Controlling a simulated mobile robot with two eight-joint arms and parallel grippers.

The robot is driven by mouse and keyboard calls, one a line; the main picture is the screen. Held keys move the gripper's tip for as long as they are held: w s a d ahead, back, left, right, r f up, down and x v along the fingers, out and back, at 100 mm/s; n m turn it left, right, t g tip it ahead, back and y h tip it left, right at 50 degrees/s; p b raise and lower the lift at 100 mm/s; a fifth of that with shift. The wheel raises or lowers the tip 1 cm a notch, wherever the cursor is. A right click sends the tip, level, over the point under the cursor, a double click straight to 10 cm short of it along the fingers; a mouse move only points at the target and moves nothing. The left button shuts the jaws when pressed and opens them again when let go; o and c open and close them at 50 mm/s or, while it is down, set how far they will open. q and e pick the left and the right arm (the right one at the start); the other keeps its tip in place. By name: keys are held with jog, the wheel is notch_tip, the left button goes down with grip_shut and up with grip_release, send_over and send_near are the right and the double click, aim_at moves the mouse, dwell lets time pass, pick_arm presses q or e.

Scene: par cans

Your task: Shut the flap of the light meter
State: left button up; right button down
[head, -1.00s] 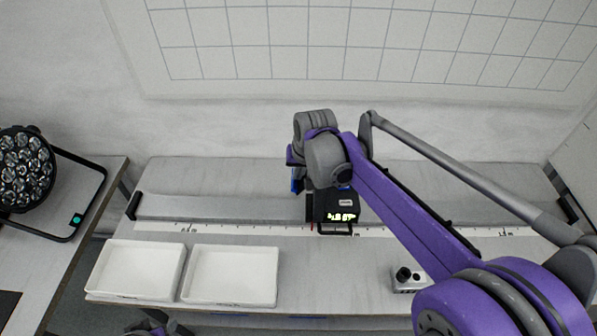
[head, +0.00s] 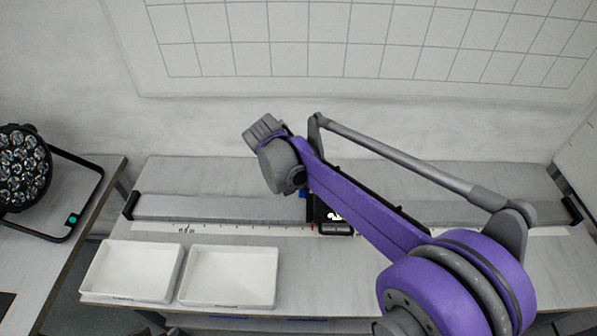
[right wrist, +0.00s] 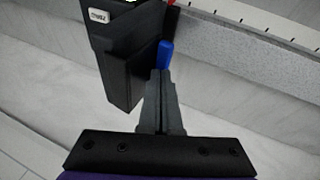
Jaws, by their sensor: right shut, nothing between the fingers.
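The light meter (head: 333,215) is a dark box with a lit display, standing on the bench rail by the ruler, partly hidden behind my right arm in the head view. In the right wrist view its black body (right wrist: 100,35) fills the upper left, with a pale label. A dark slab (right wrist: 128,75), which looks like the flap, stands along its side; I cannot tell whether it is fully closed. My right gripper (right wrist: 162,75) is shut and empty, just beside this slab. Contact is unclear. A blue piece (right wrist: 166,52) shows at the fingertips. My left gripper is not in view.
Two empty white trays (head: 131,297) (head: 228,301) stand at the bench's front left. A round multi-lens lamp (head: 22,170) sits on the left side table. The long grey rail (head: 220,207) runs across the bench behind the white ruler strip (head: 240,227).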

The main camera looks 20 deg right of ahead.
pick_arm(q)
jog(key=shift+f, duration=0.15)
pick_arm(e)
jog(key=shift+d+f, duration=0.15)
jog(key=shift+f, duration=0.05)
jog(key=shift+r, duration=0.15)
dwell(0.4)
jog(key=shift+r+p, duration=0.75)
jog(key=shift+r, duration=0.35)
pick_arm(q)
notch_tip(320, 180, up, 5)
jog(key=p, duration=0.2)
pick_arm(e)
jog(key=r, duration=0.3)
jog(key=shift+w+d+r, duration=0.1)
jog(key=shift+d+r, duration=0.1)
jog(key=shift+r, duration=0.05)
jog(key=a+v, duration=0.1)
jog(key=v, duration=0.8)
jog(key=w+d+m+g+y+b, duration=0.15)
jog(key=d+m+y+b, duration=0.35)
jog(key=m, duration=1.4)
jog(key=f, duration=1.4)
jog(key=shift+w+d+f, duration=0.1)
jog(key=shift+d, duration=0.15)
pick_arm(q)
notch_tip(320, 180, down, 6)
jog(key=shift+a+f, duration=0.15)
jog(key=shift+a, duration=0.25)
